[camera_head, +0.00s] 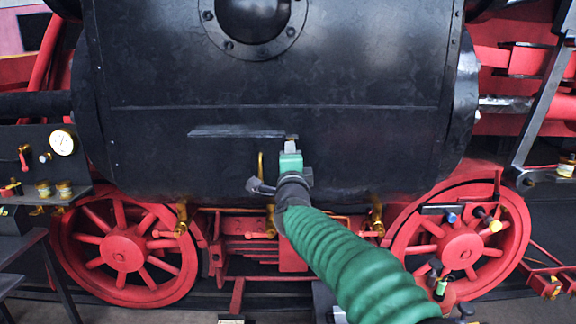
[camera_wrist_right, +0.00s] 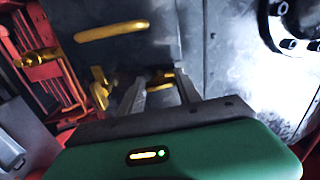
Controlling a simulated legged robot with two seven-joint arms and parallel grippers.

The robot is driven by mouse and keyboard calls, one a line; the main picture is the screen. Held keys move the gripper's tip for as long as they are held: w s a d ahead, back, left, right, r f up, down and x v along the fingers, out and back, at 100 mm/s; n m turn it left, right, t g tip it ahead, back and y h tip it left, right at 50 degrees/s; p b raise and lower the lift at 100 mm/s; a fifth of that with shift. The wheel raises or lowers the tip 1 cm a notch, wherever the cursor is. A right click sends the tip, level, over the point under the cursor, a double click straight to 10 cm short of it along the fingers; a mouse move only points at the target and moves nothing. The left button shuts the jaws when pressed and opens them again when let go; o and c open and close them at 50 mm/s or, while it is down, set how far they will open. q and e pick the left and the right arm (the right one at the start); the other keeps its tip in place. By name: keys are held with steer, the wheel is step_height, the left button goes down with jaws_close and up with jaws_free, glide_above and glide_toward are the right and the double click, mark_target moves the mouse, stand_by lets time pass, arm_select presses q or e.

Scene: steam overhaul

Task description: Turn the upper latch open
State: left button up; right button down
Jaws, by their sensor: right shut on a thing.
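The upper latch (camera_wrist_right: 163,74) is a small brass piece on the dark smokebox door. It sits between the fingertips of my right gripper (camera_wrist_right: 163,82) in the wrist view and is mostly hidden by them. A lower brass fitting (camera_head: 270,220) sits below the door edge. My left gripper is not in view.
A round flanged opening (camera_head: 254,20) is above on the black body. Red wheels (camera_head: 124,250) stand at lower left and right. Brass valves (camera_head: 181,218) line the lower edge. A panel with a gauge (camera_head: 63,142) is at the left.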

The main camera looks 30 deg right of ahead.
steer(key=shift+d+f+m, duration=0.1)
steer(key=shift+f+m, duration=0.3)
steer(key=c, duration=1.2)
jaws_free()
steer(key=shift+o, duration=1.3)
steer(key=shift+s, duration=0.15)
steer(key=shift+o, duration=0.5)
steer(key=shift+d+r, duration=0.15)
steer(key=shift+r, duration=0.05)
steer(key=b+v, duration=0.2)
steer(key=v, duration=1.5)
steer(key=shift+f+b, duration=0.15)
steer(key=shift+b, duration=0.25)
